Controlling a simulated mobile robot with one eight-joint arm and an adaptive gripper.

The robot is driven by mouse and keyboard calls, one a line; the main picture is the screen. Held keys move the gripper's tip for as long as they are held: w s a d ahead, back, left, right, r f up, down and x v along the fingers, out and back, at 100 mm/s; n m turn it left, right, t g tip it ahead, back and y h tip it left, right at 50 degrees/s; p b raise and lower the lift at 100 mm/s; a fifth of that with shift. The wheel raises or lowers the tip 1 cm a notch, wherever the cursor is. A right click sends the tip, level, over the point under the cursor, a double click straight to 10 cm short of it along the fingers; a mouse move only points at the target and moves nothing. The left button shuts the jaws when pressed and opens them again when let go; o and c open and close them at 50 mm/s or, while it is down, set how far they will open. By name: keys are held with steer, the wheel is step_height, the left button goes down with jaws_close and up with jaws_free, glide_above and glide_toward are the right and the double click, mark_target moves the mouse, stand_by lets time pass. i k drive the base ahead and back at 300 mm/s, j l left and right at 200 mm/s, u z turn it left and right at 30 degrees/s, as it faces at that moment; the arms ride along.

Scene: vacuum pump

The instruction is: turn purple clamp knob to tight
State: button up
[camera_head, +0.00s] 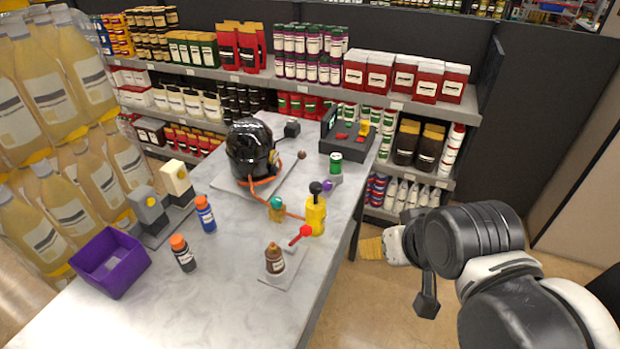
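A small purple knob (327,187) sits near the right edge of the grey marble table (225,300). It is just below a green can (336,162) and right beside the black top of a yellow bottle-shaped pump (315,217). The knob is too small to tell how far it is turned. My arm reaches in from the right, over the floor beyond the table edge. My gripper (427,297) seems to be the dark part hanging below the wrist, well right of and below the knob in the picture. Its fingers cannot be made out clearly, and nothing held shows.
A black dome-shaped vessel (250,150) with orange tubing stands behind the pump. A purple bin (110,262) is at left. Stocked shelves line the back.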

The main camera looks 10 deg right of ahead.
mark_target(327, 184)
steer(key=i+l+u, duration=0.25)
steer(key=i+l, duration=0.7)
